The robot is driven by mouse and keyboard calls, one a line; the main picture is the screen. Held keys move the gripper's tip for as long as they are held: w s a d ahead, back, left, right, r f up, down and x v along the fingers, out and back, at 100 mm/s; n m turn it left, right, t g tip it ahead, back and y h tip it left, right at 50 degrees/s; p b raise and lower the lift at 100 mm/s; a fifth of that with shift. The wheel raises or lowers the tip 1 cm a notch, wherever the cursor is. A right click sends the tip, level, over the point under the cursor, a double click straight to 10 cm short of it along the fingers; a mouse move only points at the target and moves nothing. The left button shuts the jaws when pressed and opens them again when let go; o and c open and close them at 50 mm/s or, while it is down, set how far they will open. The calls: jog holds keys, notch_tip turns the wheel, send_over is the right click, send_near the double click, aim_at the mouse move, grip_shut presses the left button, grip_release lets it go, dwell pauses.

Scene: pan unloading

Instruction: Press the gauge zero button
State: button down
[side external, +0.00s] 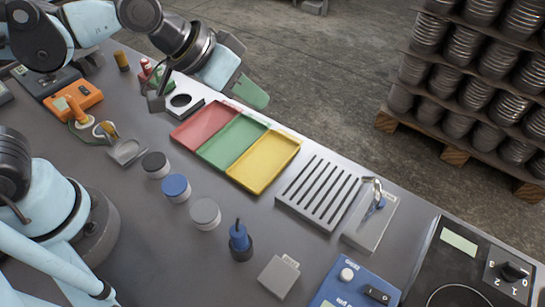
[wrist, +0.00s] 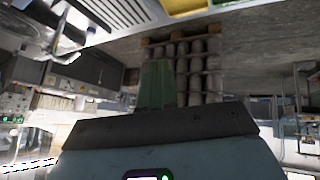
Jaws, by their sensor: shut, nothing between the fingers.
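My gripper (side external: 253,92) is at the top of the side external view, past the far edge of the bench and above the floor. Its green fingers are closed together and empty. They also show in the wrist view (wrist: 155,85), pointing away toward stacked metal parts. No part is clearly marked as the gauge or its zero button. A blue box (side external: 330,296) at the bottom of the side external view carries a white round knob (side external: 347,274) and a black switch (side external: 377,294); its lettering is too small to read. My gripper is far from it.
Red (side external: 203,122), green (side external: 236,141) and yellow (side external: 257,174) trays lie mid-bench, near a slotted grey block (side external: 319,193). Several lidded jars, including a blue-topped one (side external: 175,186), stand nearer. An orange device (side external: 88,98) is at left, a black-panelled unit (side external: 462,285) at right.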

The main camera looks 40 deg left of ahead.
jog(key=s+d+m+g+h, duration=0.2)
jog(key=s+d+h, duration=0.1)
jog(key=d, duration=0.9)
jog(key=m+g+h, duration=0.2)
jog(key=g, duration=0.1)
send_over(347, 275)
jog(key=f, duration=0.1)
jog(key=shift+w+a+f+t, duration=0.15)
jog(key=shift+a+t, duration=0.15)
jog(key=shift+a, duration=0.2)
jog(key=shift+f, duration=4.4)
jog(key=shift+f, duration=0.2)
jog(key=shift+f, duration=0.25)
